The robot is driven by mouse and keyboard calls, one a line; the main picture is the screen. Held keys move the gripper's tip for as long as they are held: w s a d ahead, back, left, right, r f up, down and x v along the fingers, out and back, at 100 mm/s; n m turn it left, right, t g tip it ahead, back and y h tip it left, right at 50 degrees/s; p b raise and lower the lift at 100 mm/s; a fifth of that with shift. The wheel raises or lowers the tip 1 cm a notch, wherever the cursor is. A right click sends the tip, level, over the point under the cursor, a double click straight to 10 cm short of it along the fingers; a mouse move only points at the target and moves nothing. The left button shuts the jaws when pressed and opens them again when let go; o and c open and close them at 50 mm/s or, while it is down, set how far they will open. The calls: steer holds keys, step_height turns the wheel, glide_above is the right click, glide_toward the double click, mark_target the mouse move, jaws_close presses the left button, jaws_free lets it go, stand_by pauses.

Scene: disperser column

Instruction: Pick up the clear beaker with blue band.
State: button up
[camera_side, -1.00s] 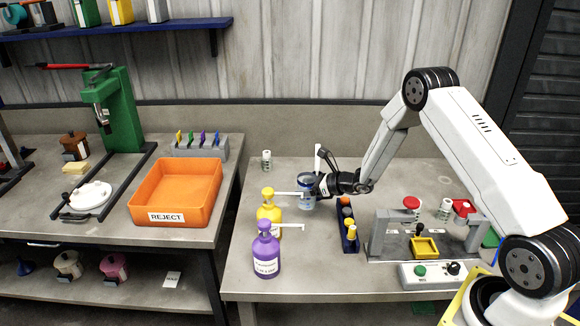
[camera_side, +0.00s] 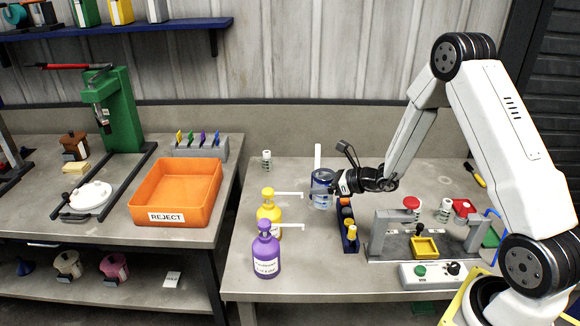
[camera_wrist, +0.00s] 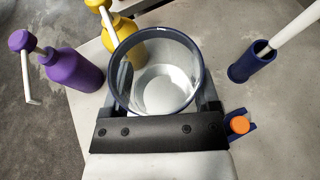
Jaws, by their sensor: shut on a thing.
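The clear beaker with blue band (camera_side: 321,192) is upright above the middle of the right bench, just left of my wrist in the side view. In the wrist view, its blue rim (camera_wrist: 181,36) and clear, empty inside fill the middle. My gripper (camera_side: 331,184) is shut on the beaker, with a finger on either side of its wall in the wrist view (camera_wrist: 162,100). The beaker looks slightly raised, but the gap under its base cannot be seen clearly.
Yellow (camera_side: 268,211) and purple (camera_side: 266,254) pump bottles stand left of the beaker. A blue rack (camera_side: 348,236) with small capped items is below right. A white rod (camera_side: 317,157) stands behind. A press fixture (camera_side: 425,240) is to the right; an orange reject bin (camera_side: 176,190) is far left.

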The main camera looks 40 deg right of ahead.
steer(key=shift+s+a+r, duration=0.15)
steer(key=shift+s+r, duration=0.2)
steer(key=shift+s, duration=0.4)
steer(key=shift+s+a+r, duration=0.1)
steer(key=shift+s+r, duration=0.2)
steer(key=shift+s, duration=0.4)
steer(key=shift+s+a+r, duration=0.15)
steer(key=shift+s+r, duration=0.2)
steer(key=shift+s, duration=0.4)
steer(key=shift+s, duration=0.1)
steer(key=shift+a, duration=0.1)
steer(key=s+a+f, duration=0.1)
steer(key=a+f, duration=0.6)
steer(key=a, duration=0.6)
steer(key=shift+s+f, duration=0.2)
steer(key=shift+f, duration=0.15)
steer(key=shift+a, duration=0.1)
steer(key=shift+f, duration=0.1)
steer(key=shift+f, duration=2.4)
